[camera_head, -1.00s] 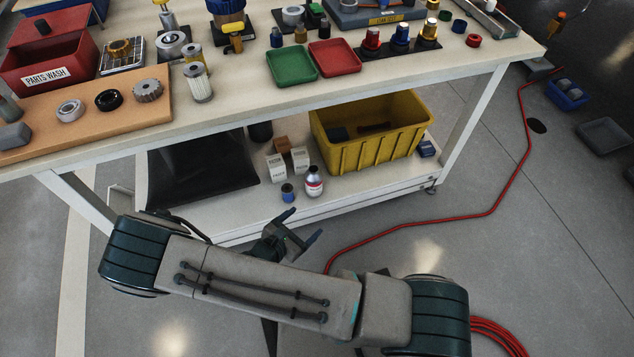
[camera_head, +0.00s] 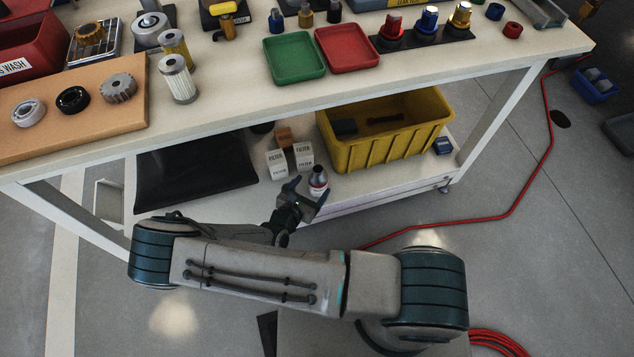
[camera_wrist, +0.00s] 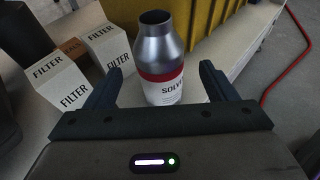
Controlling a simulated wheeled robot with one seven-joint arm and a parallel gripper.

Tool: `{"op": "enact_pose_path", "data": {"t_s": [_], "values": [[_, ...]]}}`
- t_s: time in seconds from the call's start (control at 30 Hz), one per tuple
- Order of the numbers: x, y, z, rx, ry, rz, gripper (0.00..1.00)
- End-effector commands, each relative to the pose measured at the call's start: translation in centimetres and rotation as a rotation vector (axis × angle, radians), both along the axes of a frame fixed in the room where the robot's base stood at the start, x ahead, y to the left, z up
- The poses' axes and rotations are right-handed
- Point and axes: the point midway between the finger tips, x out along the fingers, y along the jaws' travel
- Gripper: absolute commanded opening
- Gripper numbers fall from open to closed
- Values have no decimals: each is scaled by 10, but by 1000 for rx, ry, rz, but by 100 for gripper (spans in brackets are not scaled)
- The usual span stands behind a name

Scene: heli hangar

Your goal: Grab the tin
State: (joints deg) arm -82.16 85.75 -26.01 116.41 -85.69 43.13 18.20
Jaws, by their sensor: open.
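The tin is a silver bottle-shaped can with a red band and a white label that begins "SOLV". In the wrist view the tin (camera_wrist: 161,62) stands upright between the two dark fingers of my gripper (camera_wrist: 158,85). The fingers are open, with gaps on both sides of the tin. In the head view the tin (camera_head: 318,178) stands on the lower shelf near its front edge, partly hidden by my gripper (camera_head: 307,197). The lower part of the tin is hidden in the wrist view.
White filter boxes (camera_wrist: 65,82) stand just left of the tin. A yellow bin (camera_head: 385,150) is behind it on the shelf (camera_head: 215,203). The workbench top (camera_head: 225,105) overhangs the shelf. A red hose (camera_head: 470,217) lies on the floor at right.

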Motion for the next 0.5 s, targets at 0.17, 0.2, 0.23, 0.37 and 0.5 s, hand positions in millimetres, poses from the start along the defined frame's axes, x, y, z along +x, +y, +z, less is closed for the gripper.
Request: {"op": "enact_pose_path", "data": {"t_s": [0.17,0.2,0.23,0.37,0.5], "values": [[15,-8,-6,0,0,2,78],[17,-8,-7,0,0,3,78],[18,-9,-8,0,0,3,78],[30,-16,-15,-1,0,3,78],[47,-25,-21,-1,0,3,78]]}}
